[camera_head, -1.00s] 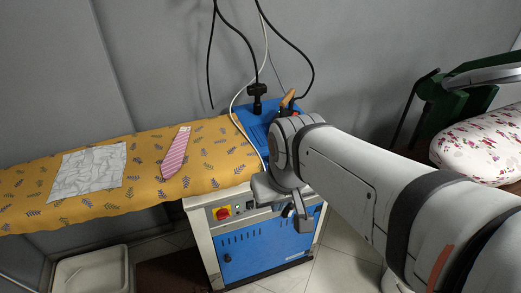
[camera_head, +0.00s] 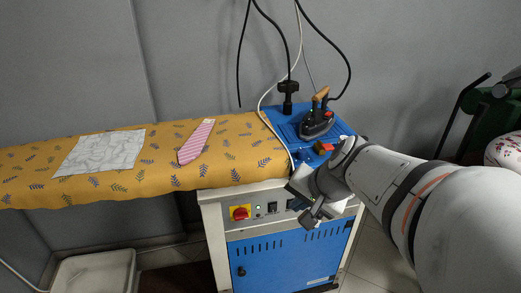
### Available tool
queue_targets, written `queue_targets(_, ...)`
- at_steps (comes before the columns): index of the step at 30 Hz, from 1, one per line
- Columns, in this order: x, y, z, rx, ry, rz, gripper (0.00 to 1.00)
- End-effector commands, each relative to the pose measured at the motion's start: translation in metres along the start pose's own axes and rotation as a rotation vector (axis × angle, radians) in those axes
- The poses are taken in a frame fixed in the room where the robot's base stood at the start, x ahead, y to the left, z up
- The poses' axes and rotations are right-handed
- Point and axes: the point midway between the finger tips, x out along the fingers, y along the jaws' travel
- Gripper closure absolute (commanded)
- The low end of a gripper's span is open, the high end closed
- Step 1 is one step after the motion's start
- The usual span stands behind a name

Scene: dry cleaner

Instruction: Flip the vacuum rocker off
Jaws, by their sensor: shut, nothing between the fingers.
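The control panel (camera_head: 222,216) is on the front of the blue and white ironing cabinet. It carries a red rotary switch on a yellow plate (camera_head: 240,213) and a small black rocker (camera_head: 272,207) to its right. Labels are too small to read, so I cannot tell which control is the vacuum rocker. My gripper (camera_head: 309,219) is shut and empty in front of the panel's right part, hiding the controls there. It is right of the black rocker and apart from it. I cannot tell whether it touches the panel.
An iron (camera_head: 318,121) with a wooden handle stands on the blue top, above my gripper. Cables hang behind it. A yellow patterned ironing board (camera_head: 235,160) extends left, bearing a pink striped tie (camera_head: 196,142) and a grey-white cloth (camera_head: 103,152). A pale bin (camera_head: 95,272) is at lower left.

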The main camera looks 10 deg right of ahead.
Motion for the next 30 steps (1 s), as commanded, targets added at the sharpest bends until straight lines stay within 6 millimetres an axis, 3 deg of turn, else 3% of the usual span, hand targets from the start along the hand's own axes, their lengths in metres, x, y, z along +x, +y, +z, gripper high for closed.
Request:
queue_targets(1, 0.031, 0.02, -0.004, 0.072, 0.024, -0.022, 1.0)
queue_targets(3, 0.051, 0.033, -0.015, 0.173, 0.061, -0.058, 1.0)
queue_targets(12, 0.118, 0.105, -0.069, 0.574, 0.237, -0.194, 1.0)
queue_targets(19, 0.135, 0.141, -0.093, 0.743, 0.32, -0.248, 1.0)
queue_targets(30, 0.133, 0.145, -0.098, 0.773, 0.337, -0.258, 1.0)
